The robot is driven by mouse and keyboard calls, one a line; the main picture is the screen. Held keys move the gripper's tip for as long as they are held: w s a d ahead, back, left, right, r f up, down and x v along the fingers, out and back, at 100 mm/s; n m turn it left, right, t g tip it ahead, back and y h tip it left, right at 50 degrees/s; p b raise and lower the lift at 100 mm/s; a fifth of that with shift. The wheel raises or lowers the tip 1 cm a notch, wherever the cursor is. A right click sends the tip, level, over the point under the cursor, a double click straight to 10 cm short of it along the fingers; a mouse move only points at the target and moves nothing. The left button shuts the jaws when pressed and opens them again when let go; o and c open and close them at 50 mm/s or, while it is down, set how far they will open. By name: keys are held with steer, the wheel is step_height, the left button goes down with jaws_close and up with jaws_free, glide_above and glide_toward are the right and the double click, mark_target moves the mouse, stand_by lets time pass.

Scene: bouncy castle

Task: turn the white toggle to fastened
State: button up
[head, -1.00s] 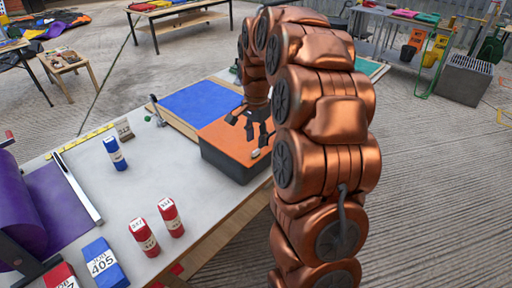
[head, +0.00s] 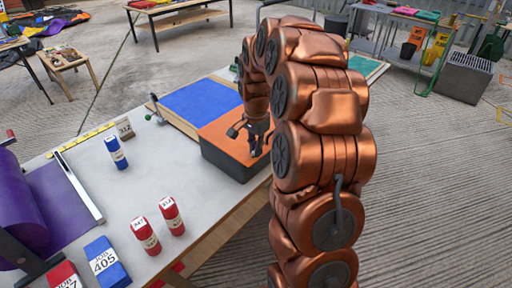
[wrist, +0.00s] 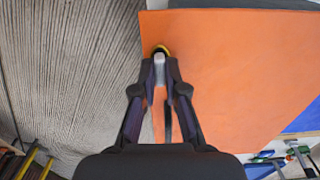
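The orange panel (head: 222,133) tops a dark box at the right end of the grey table. In the wrist view the orange panel (wrist: 230,75) fills the upper right. The small white toggle (wrist: 160,60) sits near the panel's left edge, with a yellow and dark ring at its far end. My gripper (wrist: 160,70) has its two fingertips close on either side of the toggle, seemingly touching it. In the head view my gripper (head: 255,153) points down at the panel's right part and hides the toggle.
A blue panel (head: 200,103) lies behind the orange one. Red bottles (head: 145,236), a blue bottle (head: 116,153) and a blue box (head: 105,263) stand on the grey table (head: 150,185). A purple roll (head: 18,205) is at far left. Concrete floor lies right.

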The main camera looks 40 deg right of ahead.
jaws_close()
steer(key=shift+f+n+b, duration=0.1)
steer(key=shift+n+b, duration=0.25)
steer(key=shift+n, duration=0.05)
steer(key=shift+n+b, duration=0.8)
steer(key=shift+n, duration=0.2)
steer(key=n+b, duration=0.2)
steer(key=n, duration=0.3)
steer(key=shift+b, duration=0.3)
steer(key=n+b, duration=0.1)
steer(key=n, duration=0.9)
steer(key=o, duration=0.6)
jaws_free()
